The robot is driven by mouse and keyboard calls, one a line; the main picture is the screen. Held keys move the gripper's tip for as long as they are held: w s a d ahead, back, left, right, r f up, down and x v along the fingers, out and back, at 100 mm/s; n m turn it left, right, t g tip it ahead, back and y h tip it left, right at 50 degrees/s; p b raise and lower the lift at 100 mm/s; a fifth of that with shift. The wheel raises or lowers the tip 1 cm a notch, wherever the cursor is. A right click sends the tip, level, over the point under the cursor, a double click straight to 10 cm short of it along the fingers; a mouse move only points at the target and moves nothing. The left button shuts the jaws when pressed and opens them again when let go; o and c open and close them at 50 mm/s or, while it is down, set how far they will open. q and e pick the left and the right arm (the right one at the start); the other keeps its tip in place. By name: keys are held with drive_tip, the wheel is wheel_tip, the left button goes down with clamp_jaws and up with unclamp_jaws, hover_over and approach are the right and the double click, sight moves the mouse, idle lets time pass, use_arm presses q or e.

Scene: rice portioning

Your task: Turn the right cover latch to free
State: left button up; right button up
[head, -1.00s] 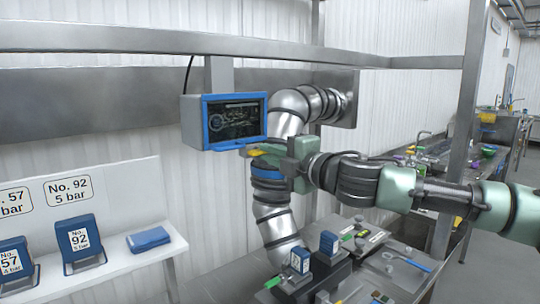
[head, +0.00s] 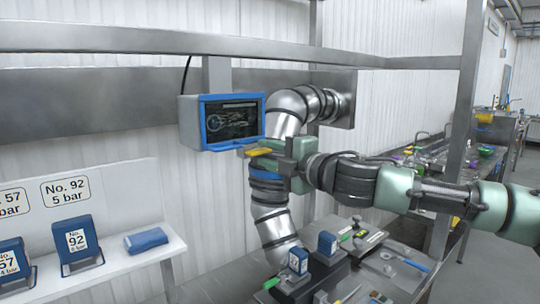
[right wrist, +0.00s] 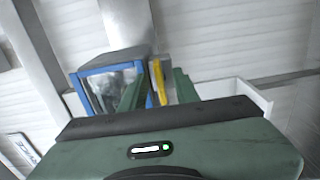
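A grey box with a blue-framed dark panel (head: 232,121) hangs under the upper metal beam; its blue frame also shows in the right wrist view (right wrist: 75,88). A yellow bar, which looks like the latch (head: 259,151), is at the box's lower right. My right gripper (head: 257,153) is beside the box, with its fingers around the yellow bar. In the right wrist view the yellow bar (right wrist: 158,82) stands between the two green fingers, with a gap on the left finger's side. Contact on the other side is unclear. My left gripper is not in view.
A ribbed metal pipe (head: 274,232) runs behind my right arm. Blue blocks, including one marked 92 (head: 76,242), stand on a white shelf (head: 110,268) at left. A bench at lower right holds tools and a blue-topped block (head: 328,243). A metal post (head: 461,130) rises at right.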

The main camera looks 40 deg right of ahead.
drive_tip(key=shift+s+d+r, duration=0.15)
drive_tip(key=shift+s+d, duration=0.05)
drive_tip(key=shift+s, duration=0.55)
drive_tip(key=shift+s+a, duration=0.15)
drive_tip(key=shift+s, duration=0.45)
drive_tip(key=shift+s+b, duration=0.25)
drive_tip(key=shift+b, duration=0.3)
drive_tip(key=b, duration=0.4)
approach(264, 152)
drive_tip(key=shift+w, duration=0.4)
